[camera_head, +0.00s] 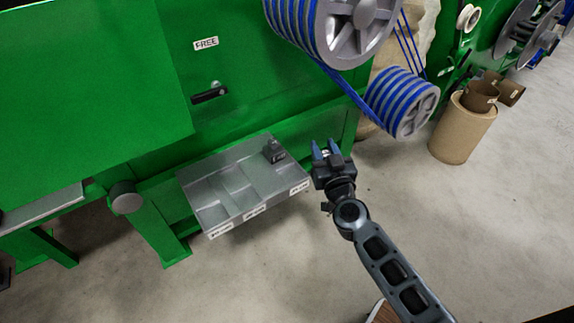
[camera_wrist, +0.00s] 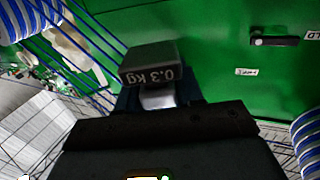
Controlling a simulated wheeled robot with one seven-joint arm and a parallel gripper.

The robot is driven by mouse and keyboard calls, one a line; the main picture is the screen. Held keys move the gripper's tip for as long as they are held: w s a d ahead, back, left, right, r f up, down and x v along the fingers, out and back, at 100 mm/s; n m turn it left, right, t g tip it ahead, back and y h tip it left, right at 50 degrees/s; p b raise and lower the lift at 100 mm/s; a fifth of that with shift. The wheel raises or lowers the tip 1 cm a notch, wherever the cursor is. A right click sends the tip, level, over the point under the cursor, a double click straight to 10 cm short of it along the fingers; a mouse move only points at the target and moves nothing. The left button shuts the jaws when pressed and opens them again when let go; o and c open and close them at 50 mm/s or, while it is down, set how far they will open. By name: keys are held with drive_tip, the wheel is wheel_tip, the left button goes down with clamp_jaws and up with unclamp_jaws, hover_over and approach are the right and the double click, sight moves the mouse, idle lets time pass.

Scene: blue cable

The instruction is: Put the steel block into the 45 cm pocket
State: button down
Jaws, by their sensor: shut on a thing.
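My gripper (camera_head: 325,149) is shut on a grey steel block (camera_wrist: 152,64) marked "0.3 kg", which reads upside down in the wrist view. In the head view only a small bit of the held block (camera_head: 325,153) shows between the blue fingers. The grey metal tray (camera_head: 238,216) is left of my gripper, and the held block is apart from it. The tray has several shallow pockets and three labels on its front edge, too small to read surely. A dark block (camera_head: 274,151) with a label sits in the tray's back right part.
The green machine (camera_head: 262,80) stands behind the tray, with a black handle (camera_head: 209,93) and a "FREE" sign. Blue cable reels (camera_head: 403,103) hang above and right of my gripper. A brown bin (camera_head: 462,130) stands at right.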

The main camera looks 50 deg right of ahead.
drive_tip(key=w+f+b, duration=0.1)
drive_tip(key=w+f, duration=0.1)
drive_tip(key=w, duration=0.1)
drive_tip(key=w+a+f+b, duration=0.1)
drive_tip(key=w+f, duration=0.1)
drive_tip(key=w, duration=0.1)
drive_tip(key=w+f+b, duration=0.1)
drive_tip(key=w+b, duration=0.1)
drive_tip(key=w, duration=0.1)
drive_tip(key=shift+w+a+f, duration=0.25)
drive_tip(key=shift+a+f, duration=0.1)
drive_tip(key=shift+f, duration=0.05)
wheel_tip(320, 180, down, 4)
drive_tip(key=b, duration=0.3)
drive_tip(key=shift+b, duration=0.3)
drive_tip(key=shift+f, duration=0.1)
drive_tip(key=c, duration=0.7)
unclamp_jaws()
